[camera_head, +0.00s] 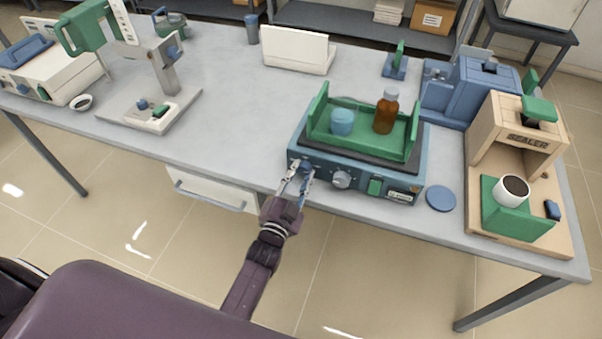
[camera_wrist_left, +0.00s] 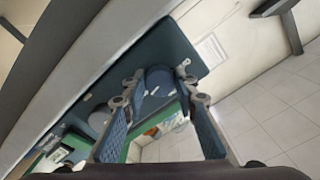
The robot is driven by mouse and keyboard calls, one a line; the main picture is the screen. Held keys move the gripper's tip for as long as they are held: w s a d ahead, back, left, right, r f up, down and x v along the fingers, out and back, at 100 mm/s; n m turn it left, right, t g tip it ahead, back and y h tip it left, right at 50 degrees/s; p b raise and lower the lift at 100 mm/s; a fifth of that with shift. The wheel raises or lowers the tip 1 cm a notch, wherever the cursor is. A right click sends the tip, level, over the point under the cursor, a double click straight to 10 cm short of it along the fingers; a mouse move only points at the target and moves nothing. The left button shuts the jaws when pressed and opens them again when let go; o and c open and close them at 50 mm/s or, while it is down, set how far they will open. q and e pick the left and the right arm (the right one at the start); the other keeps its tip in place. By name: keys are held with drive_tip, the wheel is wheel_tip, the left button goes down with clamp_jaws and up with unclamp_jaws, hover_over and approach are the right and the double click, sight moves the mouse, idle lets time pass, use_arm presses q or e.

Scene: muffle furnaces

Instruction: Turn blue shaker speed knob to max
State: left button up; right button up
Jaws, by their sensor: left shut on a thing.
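The blue shaker (camera_head: 323,170) stands at the front edge of the bench. Its green tray (camera_head: 352,141) holds a light-blue capped jar (camera_head: 342,122) and an amber bottle (camera_head: 385,112). The front panel has a blue speed knob (camera_head: 306,166) at the left, a grey knob (camera_head: 341,179) and a green switch (camera_head: 375,187). My left gripper (camera_head: 299,180) reaches up from below and is shut on the blue knob. In the left wrist view the knob (camera_wrist_left: 158,83) sits between the fingertips. Its pointer mark cannot be read. My right gripper is not in view.
A sealer (camera_head: 518,145) with a white cup (camera_head: 512,189) and a blue disc (camera_head: 441,198) stand to the right. A drawer (camera_head: 212,190) hangs under the bench at the left. The bench top left of the shaker (camera_head: 235,125) is clear.

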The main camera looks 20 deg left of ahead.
use_arm(q)
drive_tip(key=shift+f, duration=0.15)
drive_tip(key=o, duration=1.1)
drive_tip(key=shift+o, duration=0.2)
drive_tip(key=s, duration=1.2)
drive_tip(key=shift+a, duration=0.2)
